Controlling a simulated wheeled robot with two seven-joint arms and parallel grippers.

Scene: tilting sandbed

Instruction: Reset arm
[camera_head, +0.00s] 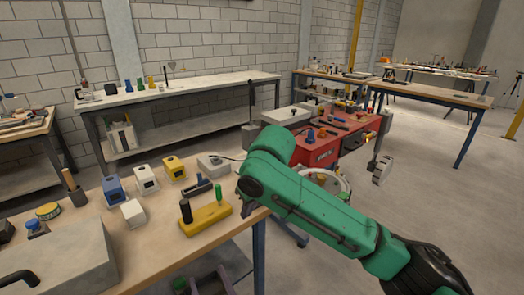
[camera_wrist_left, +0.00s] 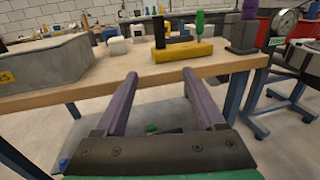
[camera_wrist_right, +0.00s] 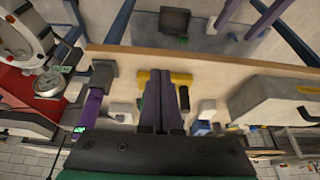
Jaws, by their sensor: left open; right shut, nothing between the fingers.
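My right arm (camera_head: 320,210) is green and reaches across the head view from the lower right to the table's right corner; its gripper cannot be made out there. In the right wrist view my right gripper (camera_wrist_right: 160,75) is shut and empty, its purple fingers overlapping the yellow block (camera_wrist_right: 182,78) in the picture. Contact cannot be told. In the left wrist view my left gripper (camera_wrist_left: 160,75) is open and empty, its fingers pointing at the table's front edge. Purple parts at the bottom of the head view may be this gripper, mostly cut off.
The wooden table (camera_head: 150,245) holds a yellow block (camera_head: 208,217) with upright handles, a blue box (camera_head: 114,190), a white box (camera_head: 147,178) and a large grey case (camera_head: 60,262). A red cart (camera_head: 318,152) stands behind my right arm. Open floor (camera_head: 455,190) lies at the right.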

